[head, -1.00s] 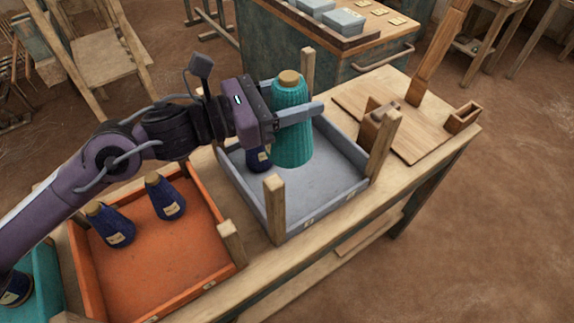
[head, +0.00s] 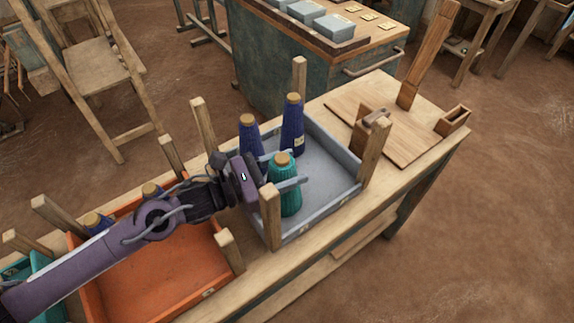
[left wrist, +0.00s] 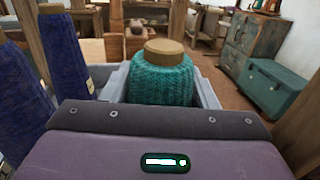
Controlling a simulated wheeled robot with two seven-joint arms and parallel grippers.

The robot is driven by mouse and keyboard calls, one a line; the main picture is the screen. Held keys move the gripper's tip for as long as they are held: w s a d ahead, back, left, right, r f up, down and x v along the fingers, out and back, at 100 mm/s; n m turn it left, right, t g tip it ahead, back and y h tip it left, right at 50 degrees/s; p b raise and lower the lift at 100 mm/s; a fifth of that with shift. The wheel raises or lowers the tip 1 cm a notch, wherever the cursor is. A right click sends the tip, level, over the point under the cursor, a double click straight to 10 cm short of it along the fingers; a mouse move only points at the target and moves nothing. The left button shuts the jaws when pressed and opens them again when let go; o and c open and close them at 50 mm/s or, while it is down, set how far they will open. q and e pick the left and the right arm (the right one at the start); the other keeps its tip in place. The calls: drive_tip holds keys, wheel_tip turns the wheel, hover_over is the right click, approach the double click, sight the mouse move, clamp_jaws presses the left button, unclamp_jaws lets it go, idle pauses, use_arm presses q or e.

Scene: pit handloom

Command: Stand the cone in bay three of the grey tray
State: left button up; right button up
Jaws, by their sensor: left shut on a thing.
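The teal cone (head: 285,190) with a tan top is upright at the near left part of the grey tray (head: 335,205). I cannot tell whether the teal cone touches the tray floor. My right gripper is not in view.
An orange tray (head: 165,275) with blue cones partly behind my arm lies to the left. Wooden posts rise at the grey tray's corners, one (head: 270,215) close by my gripper. A wooden board (head: 400,135) lies to the right. The grey tray's right part is clear.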

use_arm(q)
drive_tip(key=o, duration=1)
drive_tip(key=shift+f, duration=0.15)
drive_tip(key=shift+c, duration=0.2)
drive_tip(key=o, duration=0.4)
drive_tip(key=shift+o, duration=0.2)
